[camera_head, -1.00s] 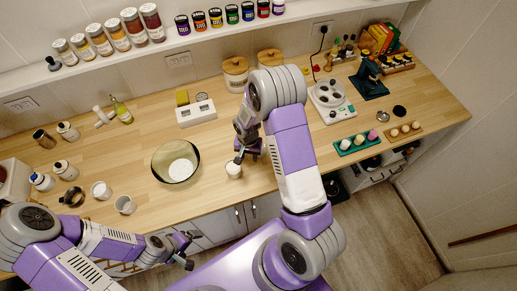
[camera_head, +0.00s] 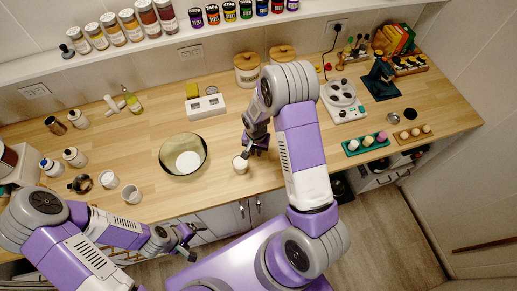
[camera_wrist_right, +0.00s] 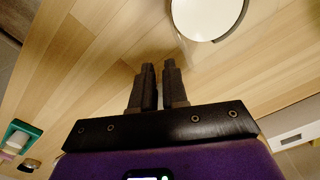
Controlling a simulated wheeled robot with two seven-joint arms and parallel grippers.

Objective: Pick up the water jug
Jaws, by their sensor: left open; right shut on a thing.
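A small white vessel (camera_head: 240,163), which I take to be the water jug, is near the counter's front edge. Its round pale top (camera_wrist_right: 207,12) with a dark rim shows at the top of the right wrist view. My right gripper (camera_wrist_right: 158,68) is just behind and right of it, fingers close together; it also shows in the head view (camera_head: 253,149). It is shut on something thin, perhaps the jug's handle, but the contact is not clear. I cannot tell whether the jug is lifted. My left gripper (camera_head: 188,241) is open and empty in front of the counter.
A glass bowl (camera_head: 183,156) stands left of the jug. A white device (camera_head: 206,107) and lidded canisters (camera_head: 247,69) are behind. Bare counter surrounds the bowl.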

